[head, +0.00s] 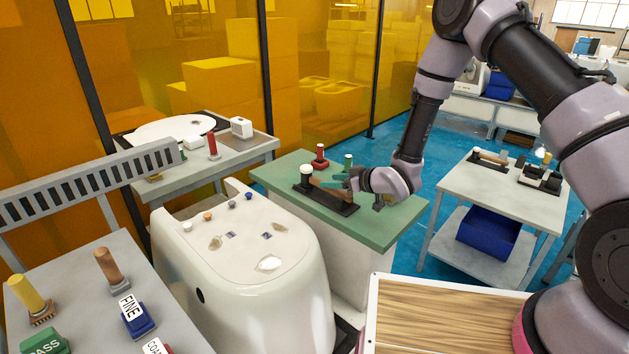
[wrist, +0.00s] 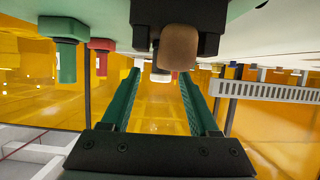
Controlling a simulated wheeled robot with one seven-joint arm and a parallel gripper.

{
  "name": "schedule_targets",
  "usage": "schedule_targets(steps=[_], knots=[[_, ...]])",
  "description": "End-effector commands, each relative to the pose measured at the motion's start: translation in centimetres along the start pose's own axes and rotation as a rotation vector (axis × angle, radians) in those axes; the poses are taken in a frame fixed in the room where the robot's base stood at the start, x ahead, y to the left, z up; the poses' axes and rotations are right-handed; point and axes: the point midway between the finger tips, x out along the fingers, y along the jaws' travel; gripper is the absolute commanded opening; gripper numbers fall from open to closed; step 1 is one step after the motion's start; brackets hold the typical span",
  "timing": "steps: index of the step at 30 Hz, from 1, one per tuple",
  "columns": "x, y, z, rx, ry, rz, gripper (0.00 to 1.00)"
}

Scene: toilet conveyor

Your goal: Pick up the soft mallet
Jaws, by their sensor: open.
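The soft mallet, with a pale head (head: 306,171) and a brown wooden handle, lies on a black cradle (head: 343,209) on the green-topped table (head: 290,165). My gripper (head: 335,182) is low over that table, at the handle side of the mallet. In the wrist view, which looks upside down, the rounded brown handle end (wrist: 180,47) is close to the camera. The pale head shows farther off behind it. My gripper's green fingers (wrist: 160,80) are spread apart with nothing held between them. Whether they overlap the handle in depth is unclear.
A red stamp (head: 320,157) and a green stamp (head: 348,162) stand behind the cradle. A white toilet (head: 250,270) stands in front at left. A grey side table (head: 497,183) at right holds similar tools. Blue floor lies between the tables.

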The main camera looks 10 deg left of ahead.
Motion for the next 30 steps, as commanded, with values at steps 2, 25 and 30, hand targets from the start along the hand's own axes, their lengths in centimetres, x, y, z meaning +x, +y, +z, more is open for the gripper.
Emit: schedule_targets(steps=[2,25,30], knots=[[0.5,0.0,0.0,0.0,0.0,0.001,0.61],[5.7,-0.4,0.0,0.0,0.0,0.001,0.27],[5.7,-0.4,-0.1,0.0,0.0,0.001,0.0]])
